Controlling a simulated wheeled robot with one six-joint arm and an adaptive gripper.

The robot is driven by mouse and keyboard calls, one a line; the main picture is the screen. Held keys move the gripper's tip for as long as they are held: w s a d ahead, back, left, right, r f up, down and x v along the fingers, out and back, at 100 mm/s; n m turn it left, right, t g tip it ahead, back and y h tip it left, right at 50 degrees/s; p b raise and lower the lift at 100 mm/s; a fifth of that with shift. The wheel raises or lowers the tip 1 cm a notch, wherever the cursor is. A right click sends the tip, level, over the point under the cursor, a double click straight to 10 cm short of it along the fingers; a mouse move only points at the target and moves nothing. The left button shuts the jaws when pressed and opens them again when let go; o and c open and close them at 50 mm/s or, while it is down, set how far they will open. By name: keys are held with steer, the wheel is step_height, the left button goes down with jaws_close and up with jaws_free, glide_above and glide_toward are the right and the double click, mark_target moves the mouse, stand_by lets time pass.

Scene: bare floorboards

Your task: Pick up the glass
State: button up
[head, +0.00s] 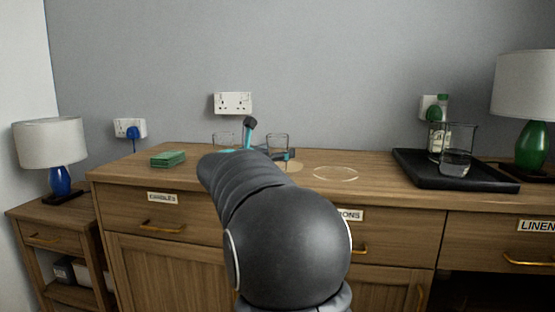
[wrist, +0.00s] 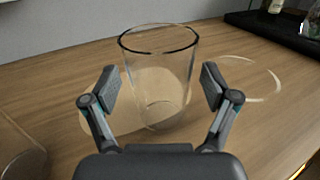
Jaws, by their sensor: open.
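A clear, empty glass (wrist: 160,62) stands upright in the middle of the wrist view, on or at a thin tan round mat (wrist: 98,118). My gripper (wrist: 160,88) is open, with one finger on each side of the glass. Small gaps seem to show between the fingers and its walls. In the head view the glass (head: 277,140) stands on the wooden sideboard, its lower part beside my gripper (head: 266,151), which my arm largely hides. Another clear glass (head: 222,137) stands to its left, partly hidden by my arm.
A clear round disc or ring (head: 336,174) lies right of the glass. A green block (head: 168,159) lies at the left. A grey wall stands behind.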

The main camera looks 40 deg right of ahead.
steer(key=shift+w+d, duration=0.1)
steer(key=shift+d, duration=0.25)
steer(key=c, duration=1.5)
steer(key=shift+o, duration=0.2)
